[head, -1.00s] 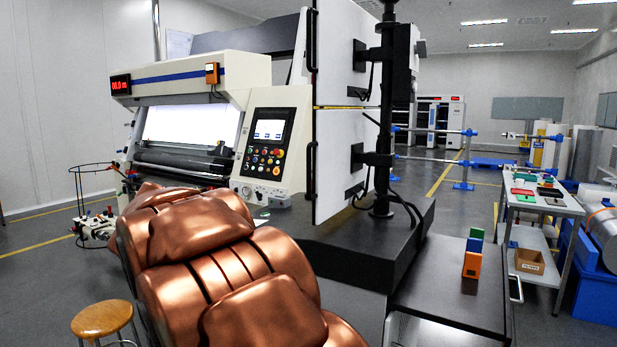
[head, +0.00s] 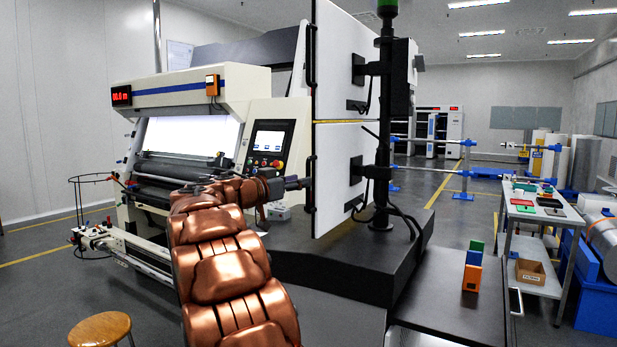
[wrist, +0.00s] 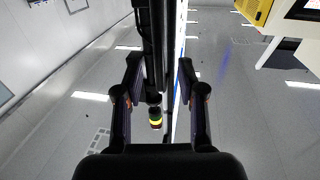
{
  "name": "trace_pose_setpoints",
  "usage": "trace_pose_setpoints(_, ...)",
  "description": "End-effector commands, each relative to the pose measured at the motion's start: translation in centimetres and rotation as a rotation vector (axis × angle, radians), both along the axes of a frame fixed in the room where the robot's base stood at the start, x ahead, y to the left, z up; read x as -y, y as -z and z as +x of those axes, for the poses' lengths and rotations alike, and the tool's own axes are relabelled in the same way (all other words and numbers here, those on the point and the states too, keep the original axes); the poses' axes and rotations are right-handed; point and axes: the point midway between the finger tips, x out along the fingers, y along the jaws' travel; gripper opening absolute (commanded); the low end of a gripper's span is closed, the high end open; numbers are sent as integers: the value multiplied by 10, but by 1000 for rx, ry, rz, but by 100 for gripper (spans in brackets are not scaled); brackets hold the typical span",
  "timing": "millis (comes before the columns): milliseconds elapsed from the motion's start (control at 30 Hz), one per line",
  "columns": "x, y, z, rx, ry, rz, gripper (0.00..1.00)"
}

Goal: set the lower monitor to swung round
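The lower monitor (head: 336,175) is a white panel, seen from behind and at a slant in the head view, on an arm of a black pole (head: 384,130). A black handle (head: 312,165) runs down its left edge. My gripper (head: 304,183) is at this handle, at about the middle of the edge. In the wrist view my gripper (wrist: 161,66) has its fingers apart, with a black bar (wrist: 150,40) and a thin white panel edge (wrist: 180,40) between them. I cannot tell whether a finger touches the bar.
The upper monitor (head: 337,60) hangs just above on the same pole. A control panel (head: 268,150) of the machine stands close behind my gripper. A black plinth (head: 330,260) carries the pole. Coloured blocks (head: 472,272) stand on a dark table at right.

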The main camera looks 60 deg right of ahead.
Motion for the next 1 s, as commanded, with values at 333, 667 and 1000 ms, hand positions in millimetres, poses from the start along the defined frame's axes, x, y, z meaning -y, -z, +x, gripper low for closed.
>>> trace_pose_setpoints(333, 40, -1, -7, 0, 3, 3, 39)
trace_pose_setpoints(667, 44, 1, -8, 0, 2, 2, 39)
trace_pose_setpoints(1000, 44, 1, -7, -1, 1, 2, 7)
